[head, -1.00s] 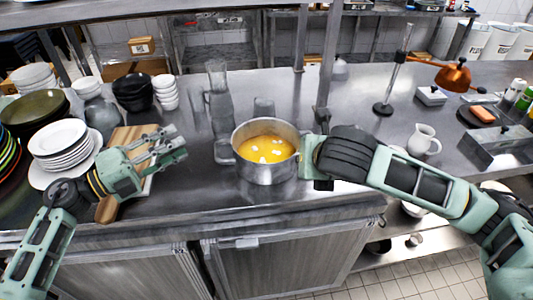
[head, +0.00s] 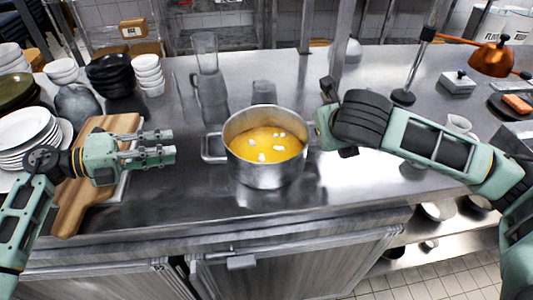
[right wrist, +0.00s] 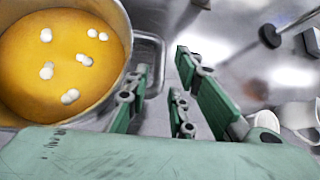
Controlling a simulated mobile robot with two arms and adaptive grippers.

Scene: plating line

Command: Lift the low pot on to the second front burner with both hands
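The low steel pot (head: 240,165) stands on the steel counter, holding yellow soup with several white bits. Its left loop handle (head: 207,152) sticks out towards my left gripper (head: 174,145), which is open, empty and a little left of the handle. My right gripper (head: 322,118) is close to the pot's right side; its fingers are mostly hidden in the head view. In the right wrist view my right gripper (right wrist: 165,72) has its fingers apart, beside the pot (right wrist: 122,20) and its other handle (right wrist: 160,58). I see no grip on that handle. No burner is recognisable.
A wooden board (head: 82,190) lies under my left gripper. White plates (head: 25,130) and dark bowls (head: 110,70) stand at the left. A heat lamp (head: 490,58) is at the right.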

